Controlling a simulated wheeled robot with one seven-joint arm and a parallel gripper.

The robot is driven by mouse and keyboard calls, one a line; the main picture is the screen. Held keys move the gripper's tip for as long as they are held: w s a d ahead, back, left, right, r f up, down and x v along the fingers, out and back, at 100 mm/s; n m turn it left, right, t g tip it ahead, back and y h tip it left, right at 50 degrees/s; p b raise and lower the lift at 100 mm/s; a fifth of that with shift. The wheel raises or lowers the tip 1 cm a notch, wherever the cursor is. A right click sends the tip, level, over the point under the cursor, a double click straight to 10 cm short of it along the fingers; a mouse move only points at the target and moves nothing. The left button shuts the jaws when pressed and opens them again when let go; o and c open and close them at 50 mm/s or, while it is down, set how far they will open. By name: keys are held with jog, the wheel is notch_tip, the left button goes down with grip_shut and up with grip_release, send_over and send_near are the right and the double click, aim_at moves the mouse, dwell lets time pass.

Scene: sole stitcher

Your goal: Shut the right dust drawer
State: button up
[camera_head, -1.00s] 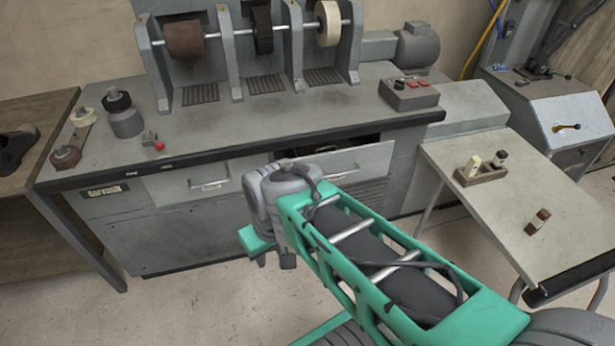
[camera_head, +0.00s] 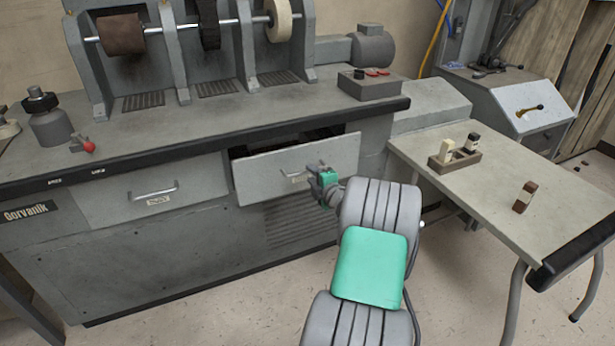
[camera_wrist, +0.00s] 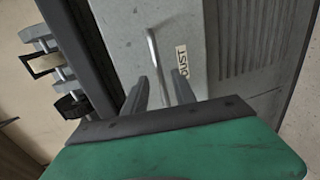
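The right dust drawer (camera_head: 262,178) stands partly open in the grey machine cabinet, with a dark gap above its front. Its bar handle and part of its label show beside my gripper (camera_head: 311,176), which is at the right half of the drawer front. In the wrist view, the drawer front (camera_wrist: 182,22) fills the middle, with the bar handle (camera_wrist: 152,48) and a white "DUST" label (camera_wrist: 183,60). My gripper's two fingers (camera_wrist: 157,88) are spread apart, with the lower end of the handle between them. I cannot tell whether they touch the handle or panel.
The left drawer (camera_head: 120,205) is shut. The bench top (camera_head: 215,122) overhangs the drawers. Floor (camera_head: 230,310) in front of the cabinet is clear.

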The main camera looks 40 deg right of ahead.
aim_at(307, 171)
jog(key=x, duration=0.4)
grip_shut()
jog(key=shift+b, duration=0.3)
dwell(1.1)
